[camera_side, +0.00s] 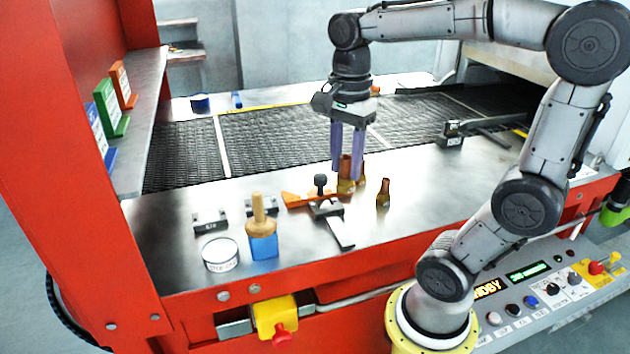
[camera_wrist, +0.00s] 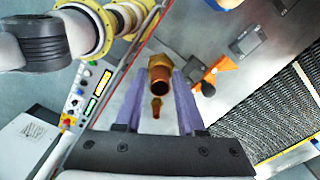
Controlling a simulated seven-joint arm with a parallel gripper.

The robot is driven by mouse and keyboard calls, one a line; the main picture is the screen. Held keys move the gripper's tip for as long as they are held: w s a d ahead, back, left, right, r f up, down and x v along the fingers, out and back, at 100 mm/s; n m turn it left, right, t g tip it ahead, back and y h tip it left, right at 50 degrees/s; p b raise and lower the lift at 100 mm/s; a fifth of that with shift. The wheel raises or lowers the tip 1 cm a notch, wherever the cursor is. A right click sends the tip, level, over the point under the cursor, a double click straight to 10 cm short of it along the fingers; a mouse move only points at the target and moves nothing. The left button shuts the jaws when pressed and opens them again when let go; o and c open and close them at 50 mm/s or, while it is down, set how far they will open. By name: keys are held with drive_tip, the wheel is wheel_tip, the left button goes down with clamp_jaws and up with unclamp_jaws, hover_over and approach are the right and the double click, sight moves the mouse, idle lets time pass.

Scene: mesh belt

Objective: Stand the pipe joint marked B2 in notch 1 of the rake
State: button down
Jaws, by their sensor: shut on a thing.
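My gripper (camera_side: 346,175) points straight down over the steel deck, its purple fingers closed on a brass and copper pipe joint (camera_side: 346,184). In the wrist view this pipe joint (camera_wrist: 160,72) shows between the fingertips. It looks upright and at deck level; I cannot tell whether it touches the deck. A third joint (camera_side: 383,193) stands apart to the right. I cannot read B2 on any of them. I cannot clearly make out the rake or its notches.
A clamp with an orange handle (camera_side: 298,199) and black knob lies just left of my gripper. Further left are a labelled dark block (camera_side: 209,221), a wooden-handled blue tool (camera_side: 263,246) and a round tin (camera_side: 220,254). The dark mesh belt (camera_side: 270,140) runs behind.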

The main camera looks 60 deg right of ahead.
drive_tip(key=w+d+m, duration=0.3)
drive_tip(key=w+d, duration=0.5)
drive_tip(key=w, duration=0.6)
drive_tip(key=shift+m, duration=0.5)
drive_tip(key=shift+w+d+f, duration=0.35)
drive_tip(key=shift+d+f, duration=0.25)
drive_tip(key=shift+f, duration=1.65)
drive_tip(key=shift+w+d+f, duration=0.4)
drive_tip(key=shift+d+f, duration=0.2)
drive_tip(key=shift+f, duration=1.7)
drive_tip(key=shift+w+d+f, duration=0.35)
drive_tip(key=shift+d+f, duration=0.25)
drive_tip(key=shift+f, duration=1.65)
drive_tip(key=c, duration=0.5)
unclamp_jaws()
drive_tip(key=shift+f, duration=0.2)
